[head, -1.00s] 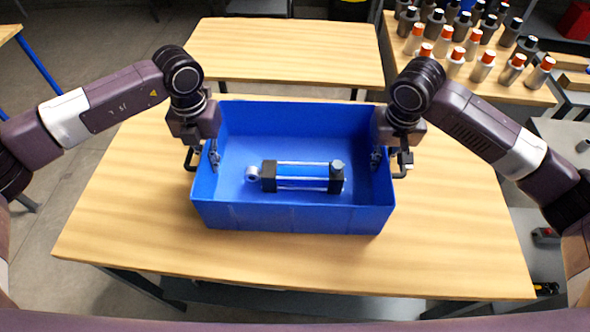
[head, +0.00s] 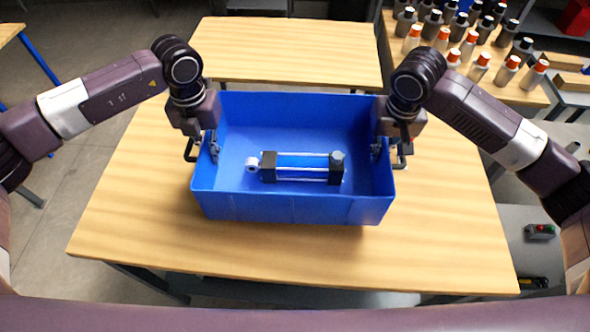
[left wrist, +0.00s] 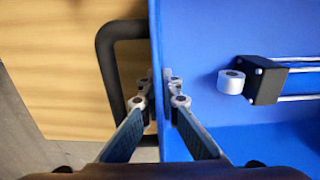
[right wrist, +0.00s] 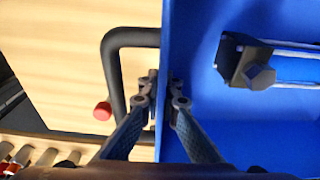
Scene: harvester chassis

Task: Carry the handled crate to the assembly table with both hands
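The blue handled crate (head: 290,208) is level over the near wooden table and appears slightly raised off it. A cylinder with black end blocks (head: 300,168) lies inside. My left gripper (left wrist: 161,90) is shut on the crate's left wall, one finger outside within the black handle (left wrist: 112,70), one inside. My right gripper (right wrist: 163,90) is shut the same way on the right wall, by the other black handle (right wrist: 112,75). The crate's underside is hidden. I cannot tell which table is the assembly table.
The near table (head: 130,225) is clear around the crate. A bare wooden table (head: 290,50) stands beyond it, across a narrow gap. A table with several orange-capped and black-capped bottles (head: 470,45) stands at the back right. A grey surface with a button box (head: 540,231) is at right.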

